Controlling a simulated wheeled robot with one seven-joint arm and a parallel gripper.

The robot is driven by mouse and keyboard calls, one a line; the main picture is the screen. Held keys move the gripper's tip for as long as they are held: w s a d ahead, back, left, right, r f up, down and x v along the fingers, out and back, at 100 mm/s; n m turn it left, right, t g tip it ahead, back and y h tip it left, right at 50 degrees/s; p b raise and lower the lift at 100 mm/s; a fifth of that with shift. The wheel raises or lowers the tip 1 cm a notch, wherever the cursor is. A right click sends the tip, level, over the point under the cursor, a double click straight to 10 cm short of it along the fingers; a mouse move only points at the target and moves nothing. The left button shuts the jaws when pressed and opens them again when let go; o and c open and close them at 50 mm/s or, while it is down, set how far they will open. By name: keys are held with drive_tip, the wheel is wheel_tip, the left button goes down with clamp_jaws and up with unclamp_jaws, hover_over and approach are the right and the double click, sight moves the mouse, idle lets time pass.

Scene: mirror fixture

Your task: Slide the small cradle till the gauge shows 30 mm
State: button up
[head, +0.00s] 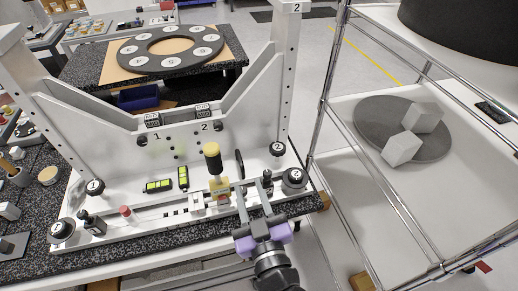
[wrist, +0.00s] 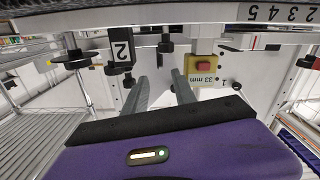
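In the head view the yellow block (head: 219,188) sits on the fixture's front rail, below a yellow-topped post (head: 212,152). I cannot tell for sure which rail part is the small cradle; a pale block (head: 197,202) sits beside the yellow one. My gripper (head: 249,188) is just right of these. Its fingers (wrist: 159,84) are apart with a clear gap and no visible hold on anything. Contact with rail parts cannot be told.
Black knobs and clamps (head: 267,178) stand close by at the rail's right end. A red-topped peg (head: 126,211) and green-marked bars (head: 158,186) lie to the left. A wire rack (head: 345,165) stands close on the right. The upright white panel (head: 230,158) is behind.

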sight(243, 169)
drive_tip(key=p+x, duration=0.2)
drive_tip(key=x, duration=0.4)
drive_tip(key=shift+w+r, duration=0.1)
drive_tip(key=shift+w, duration=0.2)
drive_tip(key=shift+x, duration=0.8)
drive_tip(key=shift+c, duration=0.3)
clamp_jaws()
idle(0.4)
